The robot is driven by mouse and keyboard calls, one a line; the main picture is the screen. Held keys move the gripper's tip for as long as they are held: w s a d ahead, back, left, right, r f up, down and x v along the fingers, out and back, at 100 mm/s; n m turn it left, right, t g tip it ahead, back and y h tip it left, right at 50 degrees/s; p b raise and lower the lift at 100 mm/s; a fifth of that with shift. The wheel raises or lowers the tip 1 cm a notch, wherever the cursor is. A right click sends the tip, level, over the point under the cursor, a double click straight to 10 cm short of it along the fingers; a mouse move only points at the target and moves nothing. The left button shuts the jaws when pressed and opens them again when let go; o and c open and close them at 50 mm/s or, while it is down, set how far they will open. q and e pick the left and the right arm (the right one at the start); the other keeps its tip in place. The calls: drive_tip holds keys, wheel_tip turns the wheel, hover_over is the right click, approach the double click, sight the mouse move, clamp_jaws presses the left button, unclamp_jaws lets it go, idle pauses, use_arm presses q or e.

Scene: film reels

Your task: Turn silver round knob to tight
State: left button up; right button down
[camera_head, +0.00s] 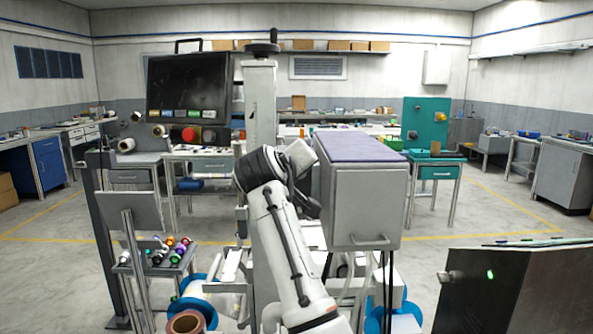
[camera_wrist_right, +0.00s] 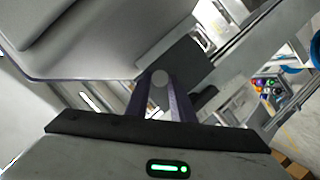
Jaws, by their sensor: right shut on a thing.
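In the head view my right arm rises in the middle beside the grey box with a purple top (camera_head: 363,148). Its gripper and the knob are hidden there behind the arm. My left gripper is not in view.
Blue reels (camera_head: 197,303) lie low around the machine. A small rack with coloured items (camera_head: 155,258) stands at left. A dark metal cabinet (camera_head: 520,295) is at lower right. Open floor lies farther right.

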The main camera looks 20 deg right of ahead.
idle(0.4)
drive_tip(key=c, duration=1.5)
unclamp_jaws()
drive_tip(key=shift+c, duration=0.2)
wheel_tip(320, 180, up, 10)
